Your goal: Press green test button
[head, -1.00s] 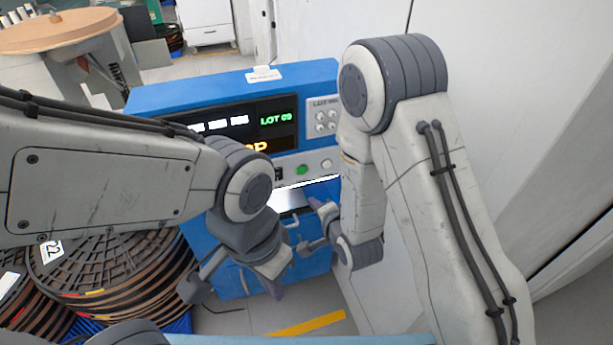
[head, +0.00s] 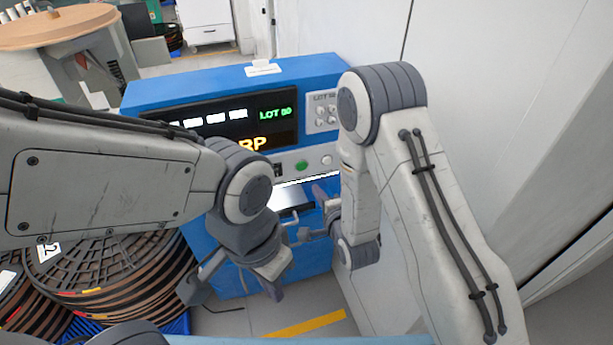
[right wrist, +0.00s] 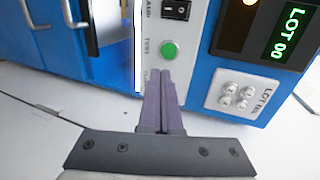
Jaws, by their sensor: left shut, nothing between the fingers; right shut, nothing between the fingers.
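The round green test button (head: 301,165) is on the pale strip below the screen of the blue machine (head: 225,85). In the right wrist view the button (right wrist: 169,50) is beside the lettering "TEST". My right gripper (head: 318,192) is shut and empty, just below the button in the head view. In the right wrist view its purple fingertips (right wrist: 159,72) point at the strip, a little below the button, with no visible contact. My left gripper (head: 270,287) is shut and empty, low in front of the machine.
A black rocker switch (right wrist: 177,9) is next to the button. A panel with small white knobs (right wrist: 236,95) is right of it. The lit screen (head: 270,120) is above the strip. Stacked reels (head: 100,270) stand at the left; a white wall (head: 510,100) is at the right.

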